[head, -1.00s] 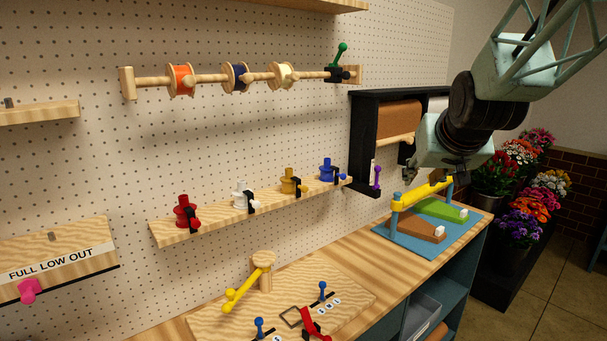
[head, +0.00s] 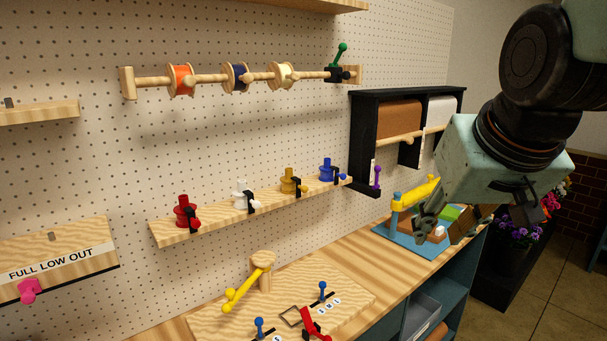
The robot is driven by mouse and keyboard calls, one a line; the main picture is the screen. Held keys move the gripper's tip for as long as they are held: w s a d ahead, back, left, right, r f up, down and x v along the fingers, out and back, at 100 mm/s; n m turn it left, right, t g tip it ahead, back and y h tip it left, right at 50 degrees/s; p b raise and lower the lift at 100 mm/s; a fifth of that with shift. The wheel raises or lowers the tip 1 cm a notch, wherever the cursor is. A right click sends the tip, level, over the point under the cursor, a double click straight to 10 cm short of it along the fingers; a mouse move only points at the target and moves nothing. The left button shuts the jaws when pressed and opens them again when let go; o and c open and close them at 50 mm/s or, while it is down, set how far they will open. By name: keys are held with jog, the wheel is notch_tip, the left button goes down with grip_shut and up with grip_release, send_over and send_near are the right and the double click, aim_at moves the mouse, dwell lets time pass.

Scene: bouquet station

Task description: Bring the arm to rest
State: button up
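My arm reaches in from the upper right. My gripper (head: 480,214) hangs at its end, in front of the right end of the bench. One finger shows at left and another at right, spread well apart, so it looks open. Nothing clearly sits between the fingers, though a brown angled piece (head: 466,224) shows behind or between them; I cannot tell which. The gripper hides part of the blue mat (head: 403,238), the green block (head: 450,213) and the flowers.
A yellow bar (head: 414,194) on blue posts stands on the mat close to the gripper. A black paper-roll rack (head: 364,140) is behind. The wooden bench (head: 365,250) holds a lever board (head: 215,322). Pegboard shelves line the left. Potted flowers (head: 518,232) stand at right.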

jog(key=s+a+f+g, duration=0.1)
jog(key=s+f, duration=0.1)
jog(key=s, duration=0.9)
jog(key=s+a+f+g, duration=0.1)
jog(key=s+f, duration=0.1)
jog(key=s, duration=0.9)
jog(key=shift+s+a+n+g, duration=0.15)
jog(key=shift+a+n+g, duration=0.15)
jog(key=shift+a+g, duration=0.1)
